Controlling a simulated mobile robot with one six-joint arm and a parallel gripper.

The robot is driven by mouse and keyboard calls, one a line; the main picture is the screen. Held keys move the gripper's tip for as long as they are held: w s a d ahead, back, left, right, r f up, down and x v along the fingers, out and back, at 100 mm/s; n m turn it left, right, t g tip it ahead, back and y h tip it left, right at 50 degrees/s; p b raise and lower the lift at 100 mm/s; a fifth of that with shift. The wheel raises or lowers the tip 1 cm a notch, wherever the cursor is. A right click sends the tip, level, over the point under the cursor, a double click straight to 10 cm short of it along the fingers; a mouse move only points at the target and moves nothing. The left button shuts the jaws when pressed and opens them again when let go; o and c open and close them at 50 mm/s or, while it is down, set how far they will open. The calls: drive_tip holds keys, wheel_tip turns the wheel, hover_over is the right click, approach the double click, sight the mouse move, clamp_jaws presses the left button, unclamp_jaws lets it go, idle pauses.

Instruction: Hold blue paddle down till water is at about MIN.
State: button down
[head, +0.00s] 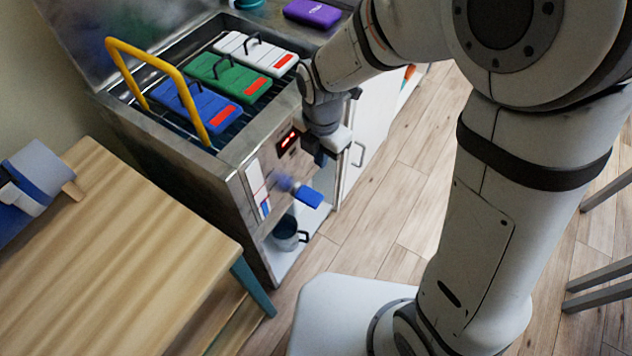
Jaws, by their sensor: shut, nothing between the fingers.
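The blue paddle (308,196) sticks out from the front of a steel tank (222,172), low on its panel. My gripper (320,158) is shut and empty. It is above the paddle and slightly to its right, close to the tank front, with a gap showing between them. A narrow white strip with red and blue marks (265,206) is on the panel left of the paddle; its lettering is too small to read. The water level cannot be made out. A grey pot with a dark handle (287,236) stands on the shelf below the paddle.
Blue (196,105), green (229,77) and white packs (257,52) sit on a rack with a yellow handle (183,85) in the open tank. A red-lit display (288,139) is beside my gripper. A wooden table (110,240) stands left.

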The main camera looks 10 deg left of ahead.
sight(315, 199)
drive_tip(key=shift+s+a+f+n, duration=0.1)
drive_tip(key=shift+a+f+n, duration=0.5)
drive_tip(key=shift+f+n, duration=0.15)
wheel_tip(315, 199, down, 14)
drive_tip(key=b, duration=0.2)
drive_tip(key=shift+b, duration=0.35)
